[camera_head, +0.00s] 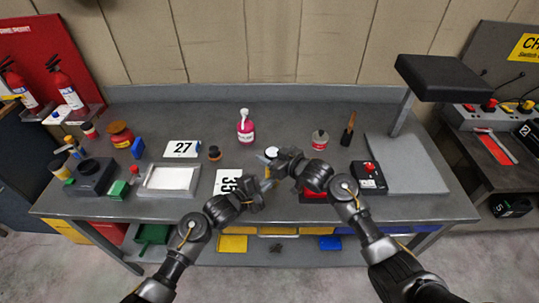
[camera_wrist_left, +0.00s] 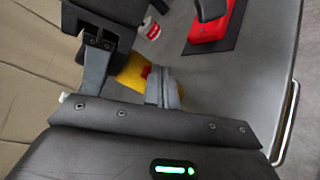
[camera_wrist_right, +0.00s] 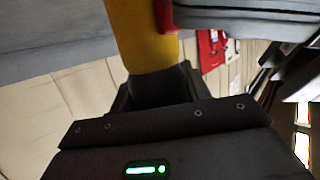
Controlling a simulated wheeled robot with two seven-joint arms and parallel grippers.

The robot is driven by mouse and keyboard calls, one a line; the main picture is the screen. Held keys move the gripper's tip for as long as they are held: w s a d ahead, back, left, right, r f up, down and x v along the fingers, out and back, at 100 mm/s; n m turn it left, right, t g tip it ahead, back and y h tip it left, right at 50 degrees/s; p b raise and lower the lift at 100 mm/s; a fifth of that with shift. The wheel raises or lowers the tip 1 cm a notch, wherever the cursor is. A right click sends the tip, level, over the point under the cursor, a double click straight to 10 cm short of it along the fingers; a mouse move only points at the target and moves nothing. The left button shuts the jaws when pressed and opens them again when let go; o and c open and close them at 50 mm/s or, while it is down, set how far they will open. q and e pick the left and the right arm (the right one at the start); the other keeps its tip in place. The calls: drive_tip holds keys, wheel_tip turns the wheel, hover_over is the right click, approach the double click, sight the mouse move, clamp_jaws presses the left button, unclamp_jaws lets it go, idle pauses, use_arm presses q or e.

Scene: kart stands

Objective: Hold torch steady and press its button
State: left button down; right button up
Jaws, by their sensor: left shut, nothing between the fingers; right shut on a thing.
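The torch has a yellow body (camera_wrist_right: 138,35) and a red button (camera_wrist_right: 163,14). In the head view it is a small yellow patch (camera_head: 268,172), mostly hidden between my grippers. My right gripper (camera_head: 267,158) is shut on the torch and holds it over the workbench. My left gripper (camera_head: 267,184) is shut and empty, just in front of the torch on the near side.
The workbench (camera_head: 340,185) holds a white tray (camera_head: 173,179), number cards 27 (camera_head: 183,148) and 35 (camera_head: 228,182), a pink spray bottle (camera_head: 245,128), a red-topped bottle (camera_head: 320,139) and a black switch box (camera_head: 368,178). A red object (camera_head: 314,196) lies under my right gripper.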

idle(0.5)
use_arm(q)
drive_tip(key=shift+s, duration=0.45)
drive_tip(key=shift+s, duration=0.1)
drive_tip(key=shift+s, duration=2.9)
use_arm(e)
drive_tip(key=o, duration=1.2)
